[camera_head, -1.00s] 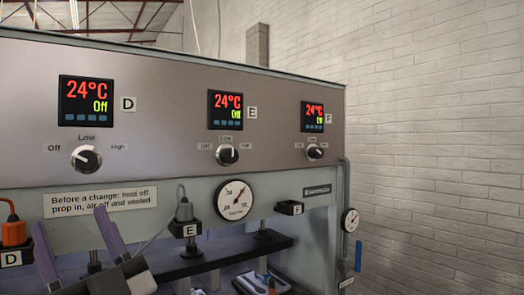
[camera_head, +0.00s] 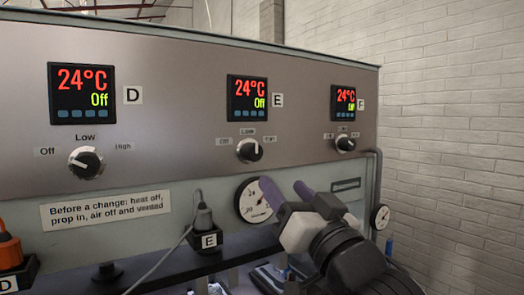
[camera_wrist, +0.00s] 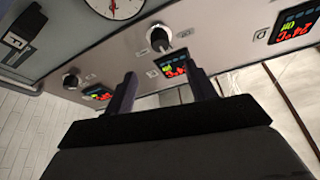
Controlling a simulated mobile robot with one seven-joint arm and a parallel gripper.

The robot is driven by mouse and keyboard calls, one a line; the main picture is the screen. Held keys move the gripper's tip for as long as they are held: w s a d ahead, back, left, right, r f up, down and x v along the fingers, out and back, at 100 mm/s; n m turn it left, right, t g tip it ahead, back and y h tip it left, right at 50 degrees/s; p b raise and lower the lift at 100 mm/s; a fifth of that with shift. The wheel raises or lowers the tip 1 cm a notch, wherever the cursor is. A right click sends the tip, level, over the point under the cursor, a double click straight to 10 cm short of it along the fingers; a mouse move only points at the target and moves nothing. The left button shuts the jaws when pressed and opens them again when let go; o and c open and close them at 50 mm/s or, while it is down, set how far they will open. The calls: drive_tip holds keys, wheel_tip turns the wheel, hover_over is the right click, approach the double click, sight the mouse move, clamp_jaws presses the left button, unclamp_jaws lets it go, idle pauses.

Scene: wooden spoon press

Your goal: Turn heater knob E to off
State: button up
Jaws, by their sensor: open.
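Heater knob E (camera_head: 250,151) is a black knob with a light pointer, below display E (camera_head: 247,98), which reads 24°C and Off. Its small scale labels are blurred, and I cannot tell the pointer's exact setting. Knob E also shows in the wrist view (camera_wrist: 160,38), where the panel looks upside down. My gripper (camera_head: 287,193) is open and empty, with purple fingers pointing up, below and to the right of knob E and apart from it. In the wrist view its two fingers (camera_wrist: 160,88) stand apart, lower in the picture than knob E.
Knob D (camera_head: 86,163) is to the left and knob F (camera_head: 345,144) to the right on the same panel. A pressure gauge (camera_head: 248,200) sits behind my gripper, partly hidden. A grey plug stands in holder E (camera_head: 207,241), with a cable. The panel front around knob E is clear.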

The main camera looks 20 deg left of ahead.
sight(256, 154)
drive_tip(key=p+x, duration=0.4)
drive_tip(key=x, duration=0.8)
drive_tip(key=shift+p, duration=0.3)
drive_tip(key=c, duration=1)
drive_tip(key=shift+o, duration=0.2)
